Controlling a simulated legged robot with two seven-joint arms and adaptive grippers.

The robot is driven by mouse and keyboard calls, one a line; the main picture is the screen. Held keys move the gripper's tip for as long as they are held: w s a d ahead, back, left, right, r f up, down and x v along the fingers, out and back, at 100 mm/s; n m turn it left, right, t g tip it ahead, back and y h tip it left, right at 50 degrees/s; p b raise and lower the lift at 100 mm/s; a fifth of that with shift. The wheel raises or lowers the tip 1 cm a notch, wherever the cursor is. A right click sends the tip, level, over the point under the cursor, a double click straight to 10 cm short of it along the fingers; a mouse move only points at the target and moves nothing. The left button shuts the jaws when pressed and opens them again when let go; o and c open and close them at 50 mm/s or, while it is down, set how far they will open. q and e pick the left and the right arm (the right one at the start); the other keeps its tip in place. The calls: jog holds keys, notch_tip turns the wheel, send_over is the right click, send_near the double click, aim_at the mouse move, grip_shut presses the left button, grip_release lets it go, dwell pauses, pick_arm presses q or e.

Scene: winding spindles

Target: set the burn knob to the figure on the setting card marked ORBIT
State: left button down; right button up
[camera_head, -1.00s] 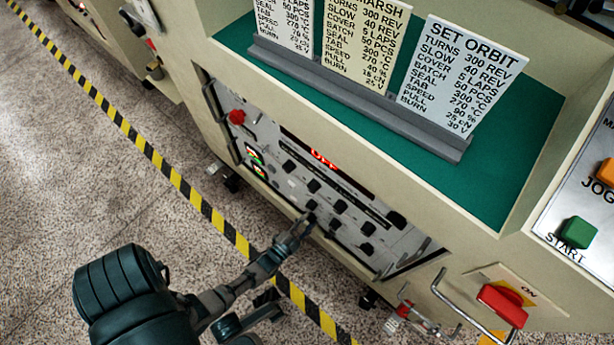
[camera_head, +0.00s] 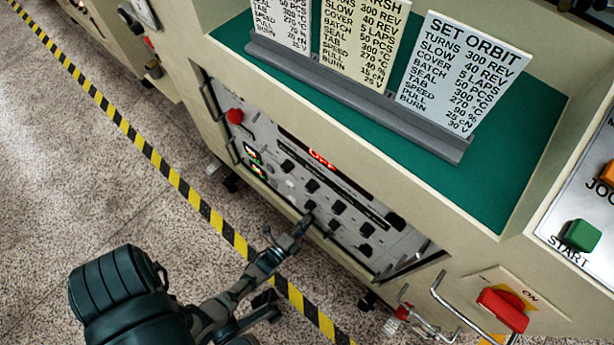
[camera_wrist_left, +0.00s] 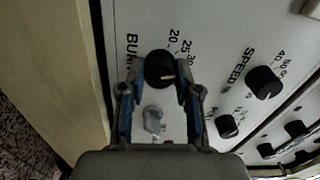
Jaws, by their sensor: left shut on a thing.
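The ORBIT setting card (camera_head: 462,75) stands rightmost in the grey card holder; its bottom line reads BURN 30 V. My left gripper (camera_head: 302,223) reaches the lower edge of the machine's control panel. In the left wrist view its two blue-lined fingers (camera_wrist_left: 158,85) are shut on the black burn knob (camera_wrist_left: 158,66), one on each side. The knob's label is partly covered. Figures 20, 25 and 30 show beside it. A short pale mark on the knob points to the right of the picture; I cannot tell exactly which figure it meets. My right gripper is not in view.
The speed knob (camera_wrist_left: 263,82) and another black knob (camera_wrist_left: 227,126) lie close to the right finger. A metal toggle (camera_wrist_left: 153,120) sits between the fingers. A red display (camera_head: 322,159), a red button (camera_head: 235,116) and a red switch handle (camera_head: 503,309) are on the machine.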

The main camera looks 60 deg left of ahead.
pick_arm(q)
jog(key=shift+d+f+m, duration=0.1)
jog(key=shift+f+m, duration=0.1)
jog(key=shift+m, duration=0.1)
jog(key=shift+s, duration=0.1)
jog(key=c, duration=1.1)
grip_release()
jog(key=o, duration=0.3)
jog(key=v, duration=0.7)
jog(key=shift+s, duration=0.15)
